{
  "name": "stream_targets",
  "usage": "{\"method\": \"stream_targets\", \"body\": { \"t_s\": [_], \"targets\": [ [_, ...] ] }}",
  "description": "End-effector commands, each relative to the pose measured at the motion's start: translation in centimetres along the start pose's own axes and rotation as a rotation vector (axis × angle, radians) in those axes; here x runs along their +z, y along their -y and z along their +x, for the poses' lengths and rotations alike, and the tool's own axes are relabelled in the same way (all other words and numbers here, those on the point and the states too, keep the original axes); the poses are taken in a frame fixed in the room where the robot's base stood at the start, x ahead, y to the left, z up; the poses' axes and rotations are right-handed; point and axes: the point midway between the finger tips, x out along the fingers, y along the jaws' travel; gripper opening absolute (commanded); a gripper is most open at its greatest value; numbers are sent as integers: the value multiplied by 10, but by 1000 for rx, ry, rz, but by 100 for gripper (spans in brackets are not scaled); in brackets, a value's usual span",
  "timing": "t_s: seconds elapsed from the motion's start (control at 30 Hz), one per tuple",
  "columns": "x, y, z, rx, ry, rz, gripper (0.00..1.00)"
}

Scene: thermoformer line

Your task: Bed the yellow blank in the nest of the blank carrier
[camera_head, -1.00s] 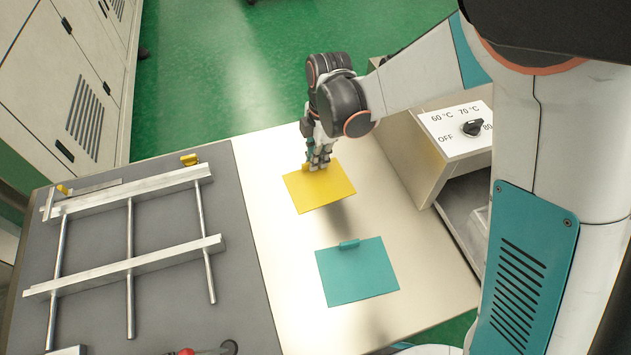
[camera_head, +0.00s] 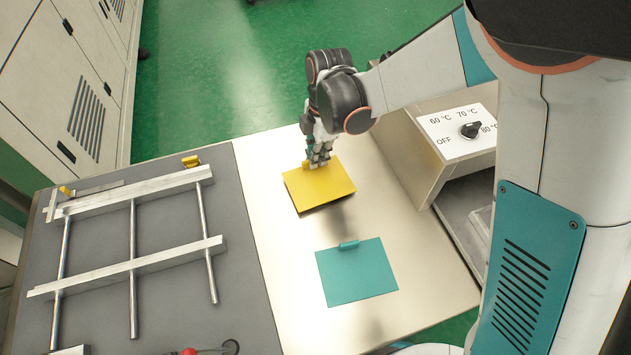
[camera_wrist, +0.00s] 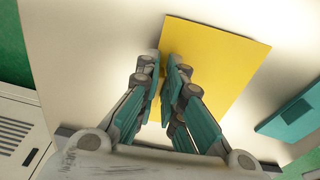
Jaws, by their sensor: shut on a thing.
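The yellow blank (camera_head: 322,188) is a flat square sheet over the pale part of the table. My gripper (camera_head: 317,163) is shut on its back edge, where a small yellow tab partly shows. A dark strip under the blank's front edge and a shadow show that it is raised off the table, at least there. In the wrist view the blank (camera_wrist: 220,65) extends beyond the fingers (camera_wrist: 168,85), which hide part of its edge. The metal frame of rails and rods (camera_head: 132,260) on the grey area at left may be the blank carrier; I cannot make out its nest.
A teal sheet with a tab (camera_head: 357,273) lies on the pale surface in front of the yellow blank. A control box with a temperature dial (camera_head: 470,130) stands at right. A red-ended item (camera_head: 188,352) is at the bottom edge.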

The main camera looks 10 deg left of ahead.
Motion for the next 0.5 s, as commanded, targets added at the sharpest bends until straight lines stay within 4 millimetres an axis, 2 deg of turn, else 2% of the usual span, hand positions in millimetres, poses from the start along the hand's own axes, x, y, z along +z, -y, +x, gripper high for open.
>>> {"method": "stream_targets", "body": {
  "t_s": [0.5],
  "targets": [
    [-2, 0, -20, 0, 0, 0, 0]
  ]
}}
